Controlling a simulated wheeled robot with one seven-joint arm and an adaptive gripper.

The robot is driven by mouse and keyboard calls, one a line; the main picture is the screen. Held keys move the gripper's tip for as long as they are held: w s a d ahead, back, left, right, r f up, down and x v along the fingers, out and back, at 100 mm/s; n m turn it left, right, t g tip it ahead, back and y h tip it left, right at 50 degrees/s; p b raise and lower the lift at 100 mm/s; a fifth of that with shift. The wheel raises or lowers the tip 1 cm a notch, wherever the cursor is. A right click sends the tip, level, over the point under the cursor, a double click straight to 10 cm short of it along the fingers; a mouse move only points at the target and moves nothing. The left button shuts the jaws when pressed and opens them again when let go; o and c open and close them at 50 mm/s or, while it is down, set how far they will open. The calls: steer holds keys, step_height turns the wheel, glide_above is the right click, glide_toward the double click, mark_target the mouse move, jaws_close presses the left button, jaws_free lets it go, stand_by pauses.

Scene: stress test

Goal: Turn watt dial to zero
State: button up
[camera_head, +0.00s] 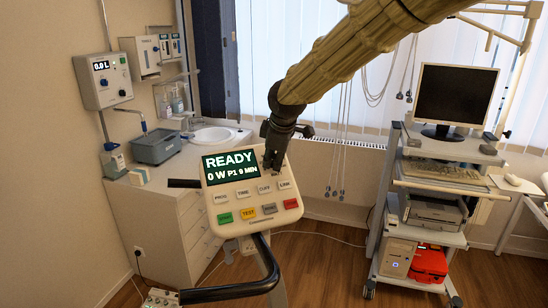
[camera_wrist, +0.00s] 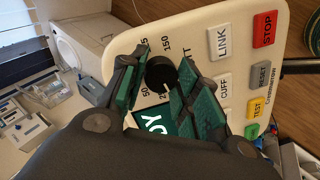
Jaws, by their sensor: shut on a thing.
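The cream bike console (camera_head: 236,229) stands in the middle of the head view. Its green screen (camera_head: 229,167) reads READY, 0 W, P1 and a minutes value. The black watt dial (camera_wrist: 161,74), with a white pointer mark, sits on the console face among printed numbers such as 50 and 150. My gripper (camera_head: 271,165) reaches down to the console's upper right. In the wrist view its green-padded fingers are on both sides of the dial, shut on it. In the head view my gripper hides the dial. Part of the screen is hidden in the wrist view.
Console buttons, including LINK (camera_wrist: 219,41), CUFF (camera_wrist: 217,89) and red STOP (camera_wrist: 265,28), lie close to my fingers. Black handlebars (camera_head: 262,262) extend below the console. A computer cart (camera_head: 415,237) stands right; a sink cabinet (camera_head: 165,215) stands left.

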steer(key=shift+n, duration=1.8)
steer(key=shift+r, duration=0.1)
steer(key=o, duration=1)
steer(key=shift+d, duration=0.2)
steer(key=shift+a, duration=0.15)
steer(key=shift+r, duration=0.1)
steer(key=v, duration=1.1)
steer(key=shift+s+r, duration=0.2)
steer(key=shift+s, duration=0.2)
